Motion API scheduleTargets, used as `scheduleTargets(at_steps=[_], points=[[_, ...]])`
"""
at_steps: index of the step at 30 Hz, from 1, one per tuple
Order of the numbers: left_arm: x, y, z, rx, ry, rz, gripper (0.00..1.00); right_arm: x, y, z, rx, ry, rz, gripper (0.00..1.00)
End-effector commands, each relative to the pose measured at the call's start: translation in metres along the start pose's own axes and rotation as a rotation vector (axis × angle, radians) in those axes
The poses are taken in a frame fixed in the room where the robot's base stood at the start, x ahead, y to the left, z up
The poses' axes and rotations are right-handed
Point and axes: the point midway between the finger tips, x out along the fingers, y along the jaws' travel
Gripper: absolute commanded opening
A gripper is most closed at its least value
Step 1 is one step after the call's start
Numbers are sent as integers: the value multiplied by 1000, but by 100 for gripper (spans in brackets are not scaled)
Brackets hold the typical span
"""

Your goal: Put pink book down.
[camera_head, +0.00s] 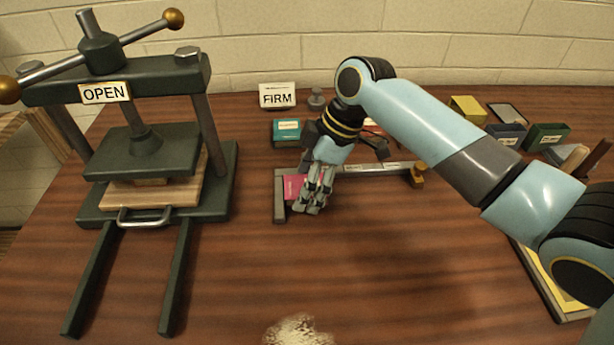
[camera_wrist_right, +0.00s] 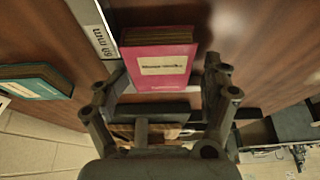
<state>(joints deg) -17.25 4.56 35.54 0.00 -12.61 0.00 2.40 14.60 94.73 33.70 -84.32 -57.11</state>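The pink book (camera_head: 293,187) is at the left end of a grey measuring frame on the table, partly hidden by my right gripper (camera_head: 314,203) in the head view. In the right wrist view the pink book (camera_wrist_right: 160,66) shows its labelled cover and page edge, with its left side close to the frame's marked strip. The fingers of my right gripper (camera_wrist_right: 165,92) are spread to either side of the book's near end, with a gap visible on the right. They look open. My left gripper is not in view.
The grey frame (camera_head: 279,205) has a brass piece (camera_head: 417,174) at its right end. A teal book (camera_head: 287,131) lies behind it, near a FIRM sign (camera_head: 277,95). A dark press (camera_head: 163,155) marked OPEN stands left. The front middle of the table is mostly clear.

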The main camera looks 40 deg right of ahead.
Motion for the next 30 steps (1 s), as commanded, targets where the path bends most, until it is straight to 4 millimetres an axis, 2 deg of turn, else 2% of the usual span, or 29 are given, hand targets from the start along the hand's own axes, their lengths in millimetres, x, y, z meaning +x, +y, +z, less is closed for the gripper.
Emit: scheduleTargets(at_steps=[1,7,11,14,24,30], points=[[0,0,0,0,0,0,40,3,-3,5,6,-11,-8,81],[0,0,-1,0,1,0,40,2,-2,5,5,-12,-7,81],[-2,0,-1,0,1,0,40,-5,-1,2,3,-10,-4,81],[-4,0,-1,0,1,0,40,-20,1,-1,1,-10,1,81],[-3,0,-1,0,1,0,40,-99,2,-2,-2,-8,5,81],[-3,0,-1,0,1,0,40,-126,1,-3,0,-6,3,81]])
